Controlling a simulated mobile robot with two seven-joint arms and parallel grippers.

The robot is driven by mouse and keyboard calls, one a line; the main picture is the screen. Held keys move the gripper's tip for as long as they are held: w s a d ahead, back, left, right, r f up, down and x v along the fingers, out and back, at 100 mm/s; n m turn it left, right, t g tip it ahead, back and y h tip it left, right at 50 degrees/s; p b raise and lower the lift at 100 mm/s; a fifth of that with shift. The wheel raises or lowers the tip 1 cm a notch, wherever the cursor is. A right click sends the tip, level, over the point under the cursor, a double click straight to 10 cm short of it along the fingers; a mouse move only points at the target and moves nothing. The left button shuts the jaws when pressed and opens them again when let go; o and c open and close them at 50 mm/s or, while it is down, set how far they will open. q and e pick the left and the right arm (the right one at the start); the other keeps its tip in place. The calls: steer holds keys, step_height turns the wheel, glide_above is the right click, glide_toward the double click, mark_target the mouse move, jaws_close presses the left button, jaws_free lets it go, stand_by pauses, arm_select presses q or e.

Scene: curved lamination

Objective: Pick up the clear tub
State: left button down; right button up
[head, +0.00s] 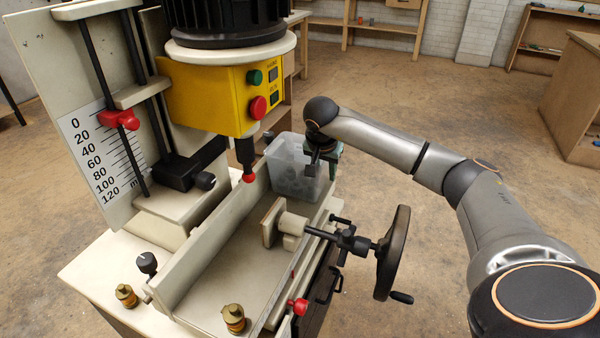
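The clear tub (287,180) is a see-through, box-shaped container. It stands at the far end of the machine's bed, behind the handwheel clamp. My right arm reaches in from the right, and my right gripper (314,163) points down at the tub's right rim. It overlaps the tub's right side in the picture. Whether its fingers touch the tub or straddle its wall cannot be made out, and their gap is not clear. My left gripper is not in view.
The yellow control box (212,98) and a red-tipped spindle (247,165) hang close to the left of the tub. A clamp plate (272,222) and black handwheel (392,253) stand in front. A wooden bench (578,95) is far right; open floor lies between.

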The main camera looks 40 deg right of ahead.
jaws_close()
stand_by(1.2)
